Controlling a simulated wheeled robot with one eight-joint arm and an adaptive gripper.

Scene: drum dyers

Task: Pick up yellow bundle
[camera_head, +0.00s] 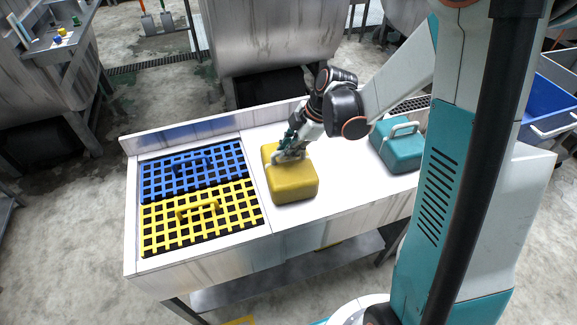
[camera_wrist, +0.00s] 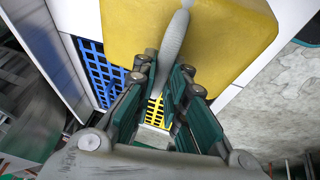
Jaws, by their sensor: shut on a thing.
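The yellow bundle (camera_head: 293,180) is a rounded block with a pale handle on top. It stands on the white counter, right of the two grids, in the head view. My gripper (camera_head: 290,152) is over its top and shut on the handle. In the wrist view the yellow bundle (camera_wrist: 215,25) fills the top, and its pale handle (camera_wrist: 174,45) runs between the fingers of my gripper (camera_wrist: 166,82). I cannot tell whether the bundle's underside touches the counter; its lower side is partly hidden.
A blue grid (camera_head: 190,168) and a yellow grid (camera_head: 200,215) with handles lie at the counter's left. A teal bundle (camera_head: 398,147) with a pale handle stands to the right. The white counter (camera_head: 345,185) is clear between the bundles. A large metal drum (camera_head: 270,35) stands behind.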

